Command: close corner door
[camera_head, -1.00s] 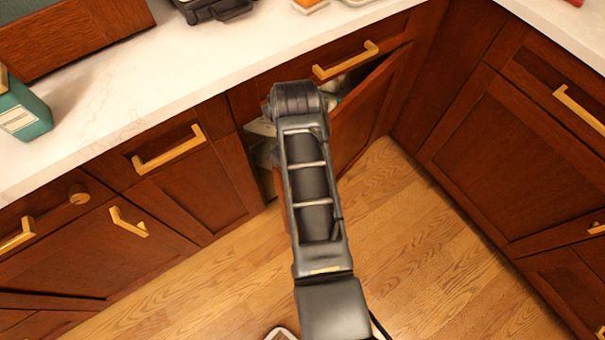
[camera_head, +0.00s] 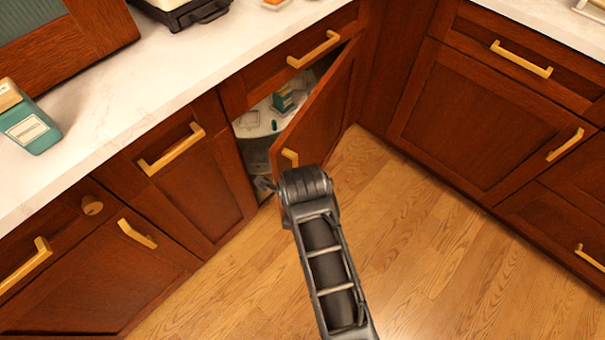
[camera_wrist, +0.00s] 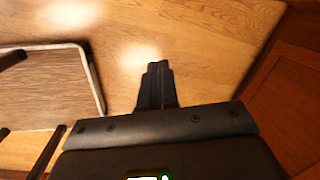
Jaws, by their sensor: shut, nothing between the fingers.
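The corner door (camera_head: 318,118) is a reddish-brown cabinet door with a brass handle (camera_head: 290,157), standing partly open and hinged at its right side. Behind it the cabinet shows a white round shelf (camera_head: 258,122) with small items. My arm reaches up to the door's free edge, and its end hides the lower part of that edge. In the wrist view my gripper (camera_wrist: 157,66) is shut and empty, with the wooden floor beyond it. A brown wooden panel (camera_wrist: 290,95) fills the right side of that view. I cannot tell whether the gripper touches the door.
A drawer with a brass handle (camera_head: 313,50) is above the opening, under the white countertop (camera_head: 130,110). Closed cabinets stand to the left and right. The wooden floor (camera_head: 430,250) is clear at right. A chair-like seat (camera_wrist: 50,85) shows in the wrist view.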

